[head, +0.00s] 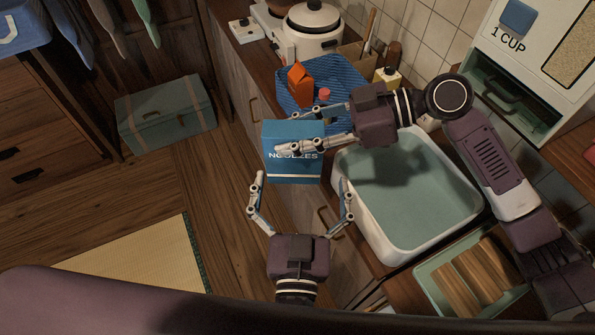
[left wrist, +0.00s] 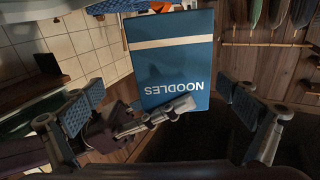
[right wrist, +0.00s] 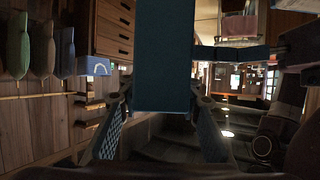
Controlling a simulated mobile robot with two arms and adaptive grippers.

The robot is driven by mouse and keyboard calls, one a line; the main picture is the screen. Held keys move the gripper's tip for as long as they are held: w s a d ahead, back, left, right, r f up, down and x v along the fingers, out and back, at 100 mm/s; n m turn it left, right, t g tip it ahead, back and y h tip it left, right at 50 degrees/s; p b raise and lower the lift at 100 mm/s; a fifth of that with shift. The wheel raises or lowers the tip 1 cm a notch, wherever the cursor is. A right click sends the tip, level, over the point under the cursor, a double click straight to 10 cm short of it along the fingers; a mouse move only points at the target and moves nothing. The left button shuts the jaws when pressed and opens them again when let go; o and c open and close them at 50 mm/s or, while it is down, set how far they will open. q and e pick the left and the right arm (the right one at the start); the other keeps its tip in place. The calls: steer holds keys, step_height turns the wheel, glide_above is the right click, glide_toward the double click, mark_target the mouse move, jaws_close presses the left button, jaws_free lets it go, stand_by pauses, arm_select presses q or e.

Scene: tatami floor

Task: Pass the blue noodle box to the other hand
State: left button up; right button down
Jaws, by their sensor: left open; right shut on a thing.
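The blue noodle box (head: 292,167) has a white stripe and the word NOODLES. My right gripper (head: 294,139) is shut on it from the right, with its fingers across the box, and holds it up in front of the counter. My left gripper (head: 302,196) is open and empty just below the box, its fingers spread to either side. In the right wrist view the box (right wrist: 162,60) fills the middle, between the fingers.
A white sink basin (head: 375,235) stands right of the grippers. A rice cooker (head: 313,30) and a tray of wooden boards (head: 425,283) share the counter.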

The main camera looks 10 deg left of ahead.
mark_target(298, 155)
arm_select(q)
steer(key=shift+s+a+r+n, duration=0.15)
steer(key=shift+s+r+n, duration=0.1)
steer(key=shift+r, duration=0.35)
steer(key=shift+s+a+r+n, duration=0.15)
steer(key=shift+r+n, duration=0.1)
steer(key=shift+r, duration=0.35)
steer(key=shift+w+a+r+y, duration=0.1)
steer(key=shift+r+y, duration=0.1)
steer(key=shift+y, duration=0.1)
steer(key=shift+w, duration=0.3)
steer(key=w, duration=0.7)
steer(key=w+a, duration=0.1)
steer(key=w, duration=0.3)
steer(key=shift+w, duration=0.1)
steer(key=shift+d, duration=0.15)
steer(key=c, duration=1.1)
steer(key=shift+d, duration=0.1)
steer(key=c, duration=0.5)
